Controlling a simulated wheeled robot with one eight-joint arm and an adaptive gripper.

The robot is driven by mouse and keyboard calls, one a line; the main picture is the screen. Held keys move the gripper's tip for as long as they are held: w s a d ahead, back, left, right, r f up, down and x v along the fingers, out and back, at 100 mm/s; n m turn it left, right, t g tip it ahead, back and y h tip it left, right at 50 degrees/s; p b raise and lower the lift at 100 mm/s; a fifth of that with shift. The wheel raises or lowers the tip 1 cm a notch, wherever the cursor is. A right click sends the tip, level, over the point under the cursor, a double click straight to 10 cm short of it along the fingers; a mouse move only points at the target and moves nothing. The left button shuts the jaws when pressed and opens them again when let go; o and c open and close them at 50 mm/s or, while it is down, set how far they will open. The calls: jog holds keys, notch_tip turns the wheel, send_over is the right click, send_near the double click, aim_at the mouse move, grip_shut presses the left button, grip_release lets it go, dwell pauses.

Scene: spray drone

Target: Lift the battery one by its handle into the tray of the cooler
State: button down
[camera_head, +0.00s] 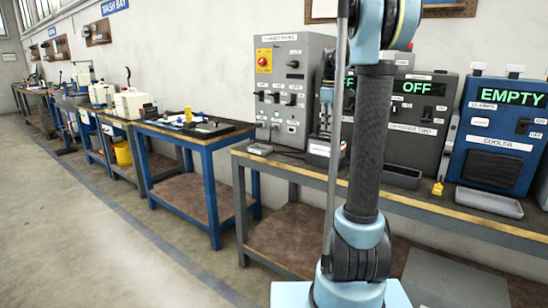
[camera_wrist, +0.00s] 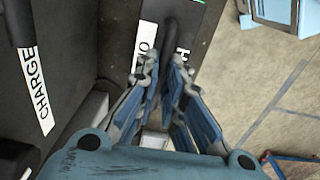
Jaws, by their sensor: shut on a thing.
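The cooler (camera_head: 505,135) is a blue cabinet at the far right of the bench, with a green EMPTY display. Its shallow grey tray (camera_head: 487,203) lies in front of it, with nothing seen in it. My gripper (camera_wrist: 163,65) is shut on a dark handle (camera_wrist: 168,38) in the wrist view. Battery one (camera_wrist: 148,38) shows there as a dark body with white labels; their text is only partly readable. In the head view my gripper (camera_head: 325,112) is left of my arm column, near the chargers, above a white-labelled block (camera_head: 321,148). The column hides part of this area.
Charger two (camera_head: 418,120), with an OFF display, stands left of the cooler with a dark tray (camera_head: 402,177) before it. The other charger is mostly behind my arm. A grey control panel (camera_head: 290,85) stands left. A yellow item (camera_head: 437,188) lies between the trays.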

notch_tip(320, 180, up, 18)
dwell(3.0)
jog(key=shift+r, duration=0.1)
